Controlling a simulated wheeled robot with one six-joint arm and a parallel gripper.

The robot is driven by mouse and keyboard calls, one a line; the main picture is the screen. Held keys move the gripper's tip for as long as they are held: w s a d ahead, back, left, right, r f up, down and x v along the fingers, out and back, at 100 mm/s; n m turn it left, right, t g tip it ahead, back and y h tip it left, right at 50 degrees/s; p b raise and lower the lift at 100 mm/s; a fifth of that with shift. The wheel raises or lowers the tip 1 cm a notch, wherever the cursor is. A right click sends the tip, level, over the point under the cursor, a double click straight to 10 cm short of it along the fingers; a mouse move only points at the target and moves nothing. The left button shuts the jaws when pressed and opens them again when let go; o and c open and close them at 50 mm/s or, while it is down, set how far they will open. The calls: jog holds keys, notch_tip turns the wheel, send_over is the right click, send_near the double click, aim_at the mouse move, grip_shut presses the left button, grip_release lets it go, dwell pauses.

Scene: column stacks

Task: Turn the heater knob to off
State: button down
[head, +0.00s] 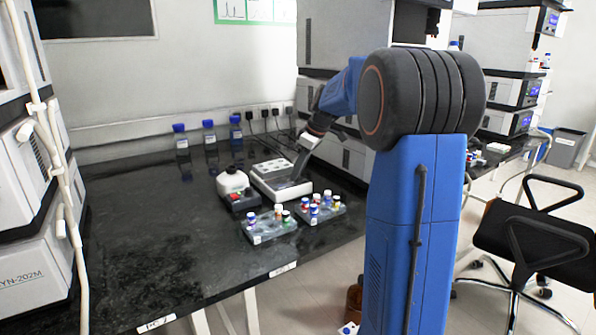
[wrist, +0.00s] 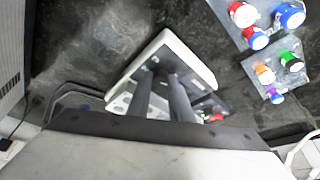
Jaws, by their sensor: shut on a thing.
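The heater (head: 289,195) is a low white box with a holed block at its back and a dark recessed front, on the black bench. Its white rim (wrist: 190,52) fills the middle of the wrist view. My gripper (head: 299,174) reaches down to the heater's front part from behind and above. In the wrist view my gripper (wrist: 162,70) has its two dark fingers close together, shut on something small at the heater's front.
Vial racks with coloured caps (head: 272,232) stand in front, close by. Several blue-capped bottles (head: 209,133) stand along the wall. The bench's left part is clear.

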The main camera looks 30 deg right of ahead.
jog(key=shift+n+g, duration=0.3)
jog(key=shift+n, duration=0.7)
jog(key=c, duration=1.6)
grip_release()
jog(key=shift+d, duration=0.1)
jog(key=v, duration=1.7)
jog(key=shift+d+r, duration=0.1)
jog(key=shift+d, duration=0.3)
